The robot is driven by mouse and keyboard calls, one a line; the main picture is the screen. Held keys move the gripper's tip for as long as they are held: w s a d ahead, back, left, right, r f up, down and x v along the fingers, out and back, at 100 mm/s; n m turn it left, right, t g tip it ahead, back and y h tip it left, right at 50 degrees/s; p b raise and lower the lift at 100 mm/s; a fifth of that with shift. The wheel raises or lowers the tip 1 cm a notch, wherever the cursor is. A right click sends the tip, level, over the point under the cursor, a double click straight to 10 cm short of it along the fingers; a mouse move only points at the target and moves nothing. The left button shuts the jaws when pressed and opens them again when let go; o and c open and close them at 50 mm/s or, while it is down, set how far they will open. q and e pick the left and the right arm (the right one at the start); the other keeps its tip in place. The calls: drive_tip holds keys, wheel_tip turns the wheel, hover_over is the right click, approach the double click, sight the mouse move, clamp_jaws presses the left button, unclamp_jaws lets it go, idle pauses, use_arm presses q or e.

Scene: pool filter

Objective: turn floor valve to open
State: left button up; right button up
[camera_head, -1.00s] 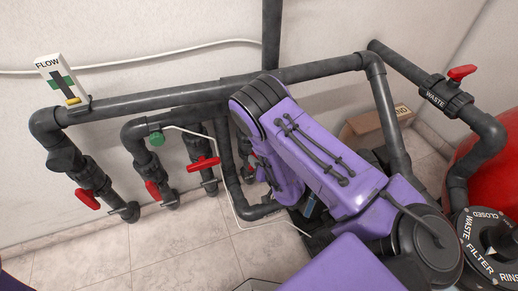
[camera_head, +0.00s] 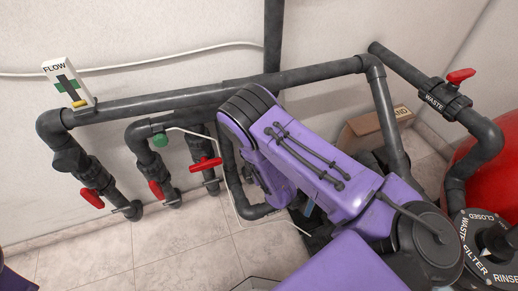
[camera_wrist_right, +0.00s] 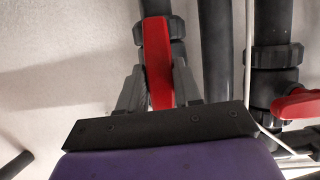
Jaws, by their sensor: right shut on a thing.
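In the right wrist view my right gripper (camera_wrist_right: 160,78) is shut on a red valve handle (camera_wrist_right: 158,50), with one grey finger on each side of it. The handle stands upright in that view, in front of a dark grey pipe. In the head view my purple right arm reaches down to the pipes, and the arm itself hides the gripper and the held handle. Other red handles show there: the left valve handle (camera_head: 92,198), the middle valve handle (camera_head: 155,189) and a handle (camera_head: 206,164) beside my arm. My left gripper is not in view.
Another red handle (camera_wrist_right: 298,103) sits right of my gripper, beyond a white cord (camera_wrist_right: 249,60). A waste valve (camera_head: 445,98), a red tank (camera_head: 470,170) and a filter dial (camera_head: 488,245) are at the right. Tiled floor (camera_head: 180,245) is clear at lower left.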

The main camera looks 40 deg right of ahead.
drive_tip(key=shift+a+f, duration=0.1)
drive_tip(key=shift+f, duration=0.05)
drive_tip(key=o, duration=1)
drive_tip(key=shift+s, duration=0.1)
drive_tip(key=p+v, duration=0.2)
drive_tip(key=v, duration=0.8)
drive_tip(key=shift+s, duration=0.15)
